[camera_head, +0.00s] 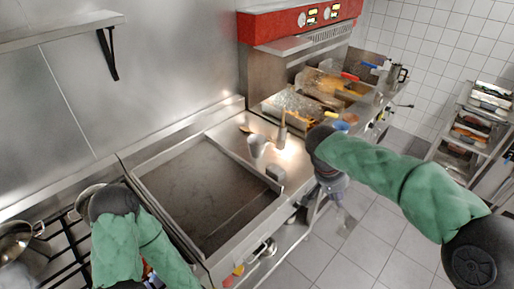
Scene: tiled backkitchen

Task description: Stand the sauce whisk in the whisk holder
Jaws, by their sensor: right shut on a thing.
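My right gripper (331,187) hangs below its dark wrist, in front of the counter's right part. It is shut on a thin object, taken as the sauce whisk, whose outline is too small and blurred to make out. A small pale cup-like vessel (257,146), probably the whisk holder, stands upright on the steel top behind the griddle's right rim. It is left of my right wrist and apart from it. My left arm is low at the left, over the stove; its gripper cannot be made out.
A wide griddle (205,190) with raised rims fills the middle. An upright brown-handled item (283,130) stands right of the pale vessel. A fryer or food station (310,95) lies behind, under a red hood (300,20). Pots (15,240) stand on the left stove. A tray rack (475,130) stands at right.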

